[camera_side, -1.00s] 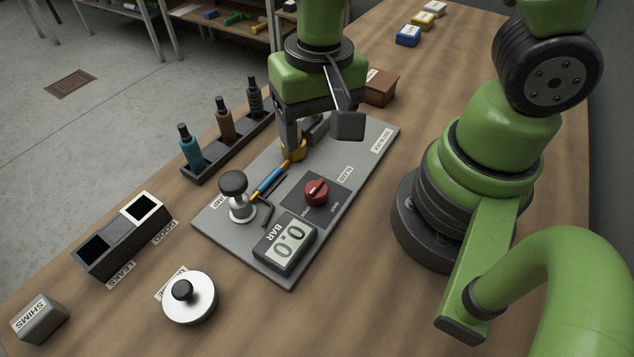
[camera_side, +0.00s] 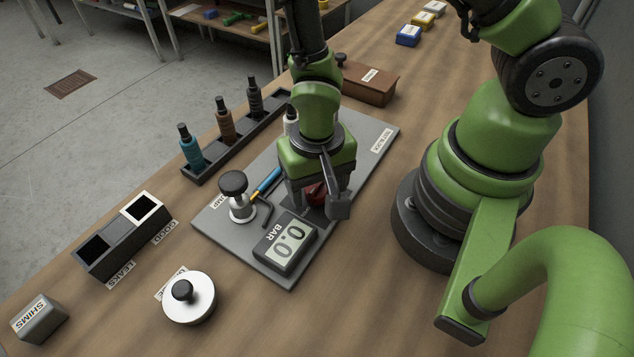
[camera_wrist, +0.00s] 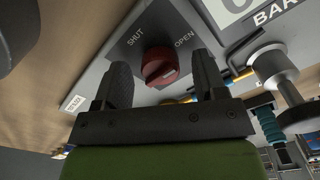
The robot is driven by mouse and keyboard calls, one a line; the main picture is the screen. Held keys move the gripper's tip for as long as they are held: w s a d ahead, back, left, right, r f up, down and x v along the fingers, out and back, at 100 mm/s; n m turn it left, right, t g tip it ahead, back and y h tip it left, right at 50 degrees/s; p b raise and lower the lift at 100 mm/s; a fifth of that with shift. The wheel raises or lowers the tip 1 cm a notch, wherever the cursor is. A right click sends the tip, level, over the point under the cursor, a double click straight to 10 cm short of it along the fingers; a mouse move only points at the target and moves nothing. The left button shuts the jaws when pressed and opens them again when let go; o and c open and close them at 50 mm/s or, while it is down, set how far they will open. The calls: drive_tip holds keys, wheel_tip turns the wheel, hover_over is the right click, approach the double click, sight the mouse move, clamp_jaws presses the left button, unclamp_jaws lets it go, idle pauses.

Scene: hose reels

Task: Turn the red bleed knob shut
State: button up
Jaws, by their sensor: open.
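The red bleed knob (camera_side: 316,193) sits on a dark plate on the grey panel (camera_side: 361,150), partly hidden by my gripper in the side view. In the wrist view the red knob (camera_wrist: 160,66) shows between my fingers, with SHUT printed to its upper left and OPEN to its upper right. I cannot tell which label its pale mark points to. My gripper (camera_side: 312,199) is open, pointing down over the knob. In the wrist view my gripper (camera_wrist: 162,75) has one finger on each side of the knob, with visible gaps.
A gauge (camera_side: 284,244) reading 0.0 BAR stands in front of the knob. A pump with a black top (camera_side: 233,184), a blue hose piece (camera_side: 268,182) and a hex key (camera_side: 267,215) are to the left. A rack (camera_side: 240,135) of bottles stands behind left.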

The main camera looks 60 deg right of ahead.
drive_tip(key=shift+f, duration=0.2)
drive_tip(key=c, duration=0.9)
